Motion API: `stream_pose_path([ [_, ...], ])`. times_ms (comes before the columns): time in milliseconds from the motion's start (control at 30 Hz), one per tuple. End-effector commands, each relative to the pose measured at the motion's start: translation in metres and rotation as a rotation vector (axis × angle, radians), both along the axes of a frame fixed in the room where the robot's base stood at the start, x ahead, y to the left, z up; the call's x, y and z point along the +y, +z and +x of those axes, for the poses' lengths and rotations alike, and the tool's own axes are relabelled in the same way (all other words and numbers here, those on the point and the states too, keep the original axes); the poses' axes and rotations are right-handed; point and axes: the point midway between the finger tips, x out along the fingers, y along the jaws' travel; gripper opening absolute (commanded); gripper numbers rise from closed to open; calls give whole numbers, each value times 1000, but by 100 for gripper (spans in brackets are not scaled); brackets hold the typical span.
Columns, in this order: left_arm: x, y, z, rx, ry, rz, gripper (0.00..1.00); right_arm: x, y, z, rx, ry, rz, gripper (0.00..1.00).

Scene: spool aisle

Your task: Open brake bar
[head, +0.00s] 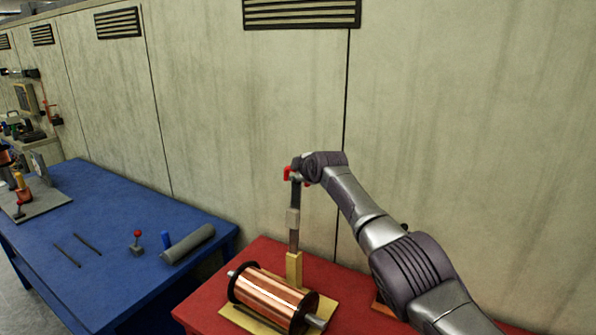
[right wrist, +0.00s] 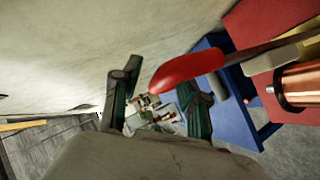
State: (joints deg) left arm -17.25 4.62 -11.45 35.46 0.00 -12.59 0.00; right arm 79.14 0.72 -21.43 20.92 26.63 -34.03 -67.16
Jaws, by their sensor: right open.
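The brake bar (head: 294,230) is a grey upright bar on a yellow bracket (head: 294,270) behind the copper spool (head: 270,293). Its red handle (head: 287,174) is at the top, beside my right gripper (head: 300,170). In the right wrist view the red handle (right wrist: 190,71) reaches in from the right, its tip in front of the space between the open fingers of my right gripper (right wrist: 157,80). I cannot tell whether the fingers touch it. The grey bar (right wrist: 250,50) runs on to the upper right. My left gripper is not in view.
A panelled wall (head: 230,130) stands close behind the bar.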

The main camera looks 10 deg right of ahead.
Motion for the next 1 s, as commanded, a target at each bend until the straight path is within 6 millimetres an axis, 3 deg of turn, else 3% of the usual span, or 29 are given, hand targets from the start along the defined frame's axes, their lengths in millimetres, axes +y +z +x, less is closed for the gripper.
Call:
stream_pose_path([
  [267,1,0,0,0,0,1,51,-4,4,-5,-2,-1,2,43],
  [467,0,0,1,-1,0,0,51,-6,10,-21,-2,0,0,43],
  [1000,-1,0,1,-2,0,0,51,-16,43,-90,-1,0,-1,43],
])
